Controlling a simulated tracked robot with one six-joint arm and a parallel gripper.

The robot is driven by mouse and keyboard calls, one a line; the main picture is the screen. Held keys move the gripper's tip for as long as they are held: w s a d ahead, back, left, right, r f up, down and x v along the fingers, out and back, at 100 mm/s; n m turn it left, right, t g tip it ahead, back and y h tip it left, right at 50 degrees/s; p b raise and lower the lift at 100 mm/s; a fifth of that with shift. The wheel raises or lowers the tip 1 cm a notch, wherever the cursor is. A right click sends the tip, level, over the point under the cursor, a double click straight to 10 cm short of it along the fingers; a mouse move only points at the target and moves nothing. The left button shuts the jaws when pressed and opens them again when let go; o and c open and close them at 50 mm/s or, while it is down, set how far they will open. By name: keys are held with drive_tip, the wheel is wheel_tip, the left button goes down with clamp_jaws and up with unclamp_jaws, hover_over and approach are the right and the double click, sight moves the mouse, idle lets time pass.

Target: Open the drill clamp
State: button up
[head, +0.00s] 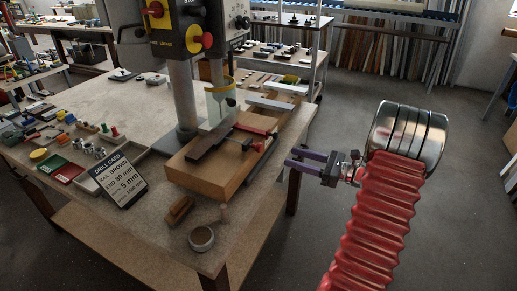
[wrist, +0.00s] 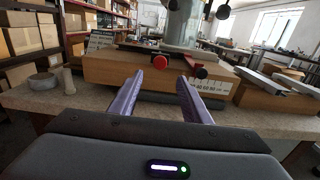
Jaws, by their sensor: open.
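The drill clamp (head: 252,130) is a red bar with small knobs, on a wooden block (head: 205,178) under the drill press (head: 182,30). A dark brown profile (head: 210,142) lies on the block beside it. In the wrist view the clamp's red round knob (wrist: 160,62) shows above the block's front edge, with a dark knob (wrist: 202,72) to its right. My gripper (head: 292,160) is open and empty, right of the block and apart from it, its purple fingers pointing at it. In the wrist view my gripper (wrist: 160,88) has the red knob ahead, between its fingertips.
A drill card (head: 118,180), a brush (head: 180,210) and a round tin (head: 201,239) stand on the table (head: 150,235) near its front. Trays of small parts lie at the left. Long profiles (head: 270,103) lie behind the block. The floor right of the table is clear.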

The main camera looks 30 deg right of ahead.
sight(261, 148)
drive_tip(key=x, duration=1.3)
drive_tip(key=shift+w+a, duration=0.25)
clamp_jaws()
idle(0.4)
